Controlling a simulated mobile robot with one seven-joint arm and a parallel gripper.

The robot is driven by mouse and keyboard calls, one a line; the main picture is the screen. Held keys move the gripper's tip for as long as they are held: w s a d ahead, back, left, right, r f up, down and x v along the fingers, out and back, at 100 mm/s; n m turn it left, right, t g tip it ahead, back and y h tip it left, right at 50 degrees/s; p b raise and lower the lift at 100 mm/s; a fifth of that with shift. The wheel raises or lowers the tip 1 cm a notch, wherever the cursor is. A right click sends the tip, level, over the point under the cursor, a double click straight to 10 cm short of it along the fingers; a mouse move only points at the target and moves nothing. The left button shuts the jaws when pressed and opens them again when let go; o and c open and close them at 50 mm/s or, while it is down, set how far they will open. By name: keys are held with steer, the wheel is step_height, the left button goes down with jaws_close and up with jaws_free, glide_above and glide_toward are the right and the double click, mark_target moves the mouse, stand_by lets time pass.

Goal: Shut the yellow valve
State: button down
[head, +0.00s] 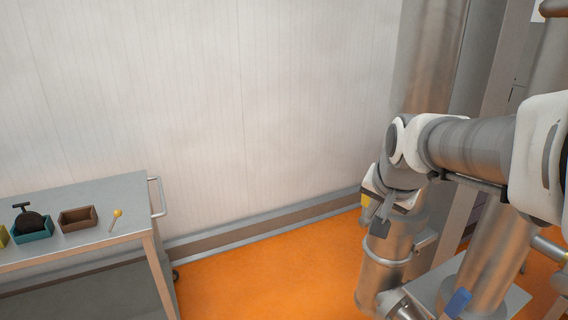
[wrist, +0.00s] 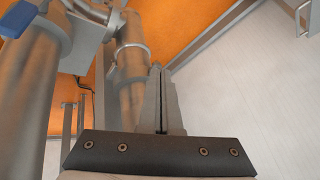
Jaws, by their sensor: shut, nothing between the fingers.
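My gripper (head: 379,226) is at the right of the head view, pointing down in front of a steel pipe. In the wrist view its two fingers (wrist: 160,72) are together, with nothing between them. A small yellow patch (head: 366,201) shows at the gripper's left side; I cannot tell whether it is part of the yellow valve or of something else. No yellow valve handle can be made out in the wrist view. A blue handle (head: 459,302) is low on the pipework, and it also shows in the wrist view (wrist: 18,18).
Steel pipes (head: 385,265) stand close around my gripper, with a clamp ring on one. A metal cart (head: 100,190) at the left bears small bins, a brown box (head: 79,218) and a yellow-headed tool (head: 117,214). The orange floor (head: 260,285) between is clear.

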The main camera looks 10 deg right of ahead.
steer(key=w+d+m+h+p, duration=0.1)
steer(key=w+d+m+p, duration=0.1)
steer(key=w+d+m, duration=0.3)
steer(key=w+d, duration=0.3)
steer(key=w, duration=0.1)
steer(key=shift+w+d, duration=0.25)
steer(key=shift+d, duration=0.1)
steer(key=shift+f, duration=0.15)
